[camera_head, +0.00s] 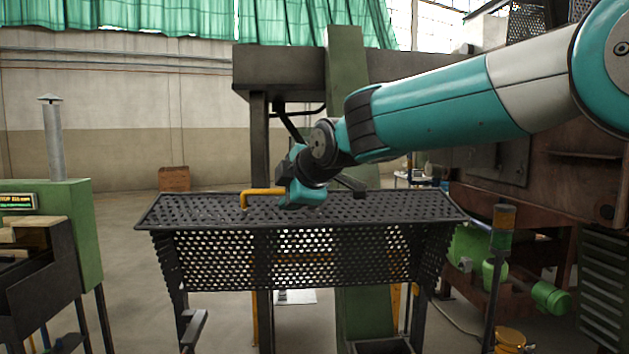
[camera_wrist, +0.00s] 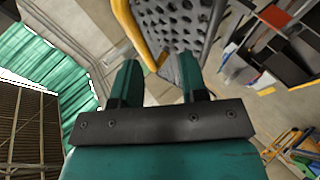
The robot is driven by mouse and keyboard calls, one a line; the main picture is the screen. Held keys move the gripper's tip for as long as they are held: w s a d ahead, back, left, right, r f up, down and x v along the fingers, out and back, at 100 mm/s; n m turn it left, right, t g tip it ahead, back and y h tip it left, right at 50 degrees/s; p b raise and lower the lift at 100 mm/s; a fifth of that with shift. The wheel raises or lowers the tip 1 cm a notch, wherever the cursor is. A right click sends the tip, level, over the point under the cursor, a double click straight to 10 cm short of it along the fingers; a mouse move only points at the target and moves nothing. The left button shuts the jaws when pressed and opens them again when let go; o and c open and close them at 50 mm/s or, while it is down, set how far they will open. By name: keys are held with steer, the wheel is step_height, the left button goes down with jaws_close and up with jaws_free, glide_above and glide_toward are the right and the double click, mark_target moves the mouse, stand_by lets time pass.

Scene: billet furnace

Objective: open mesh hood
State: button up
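The mesh hood (camera_head: 335,258) is a dark perforated metal cover with a flat top and a sloping front, and it looks lowered. A yellow bent handle (camera_head: 262,192) stands on its top, left of the middle. My gripper (camera_head: 290,185) is at the right end of this handle, just above the hood top, and hides that end. In the wrist view my gripper (camera_wrist: 158,65) has its two fingers wide apart. The yellow handle (camera_wrist: 138,35) runs down to near the gap between the fingertips, with the mesh (camera_wrist: 175,25) behind it. Whether a finger touches the handle is unclear.
A green post (camera_head: 347,100) and a dark beam (camera_head: 280,70) rise behind the hood. A green machine (camera_head: 70,225) stands at left. A dark pole (camera_head: 497,270) with a lamp-like top stands at right. Open floor (camera_head: 140,290) lies between the green machine and the hood.

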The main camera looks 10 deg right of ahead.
steer(key=b+v, duration=0.4)
steer(key=v, duration=0.8)
steer(key=shift+s+r+b, duration=0.25)
steer(key=shift+s+b, duration=0.05)
steer(key=shift+b, duration=0.05)
steer(key=shift+d+f, duration=0.1)
steer(key=s+d+f+m+g+b, duration=0.1)
steer(key=s+f+m+g+b, duration=0.3)
steer(key=f, duration=0.7)
steer(key=s+d+f+m+g+b, duration=0.1)
steer(key=s+f+m+b, duration=0.1)
steer(key=s+f, duration=0.75)
steer(key=s+d+f+m+g+b, duration=0.1)
steer(key=s+f+m+g+b, duration=0.1)
steer(key=s+f, duration=0.4)
steer(key=s+d+f+m+g+b, duration=0.2)
steer(key=s+f, duration=0.5)
steer(key=f, duration=0.5)
steer(key=m+g, duration=0.1)
steer(key=m, duration=0.1)
steer(key=shift+s+f+m+g, duration=0.2)
steer(key=shift+s+m+g, duration=0.1)
steer(key=shift+g, duration=0.1)
steer(key=shift+a, duration=0.1)
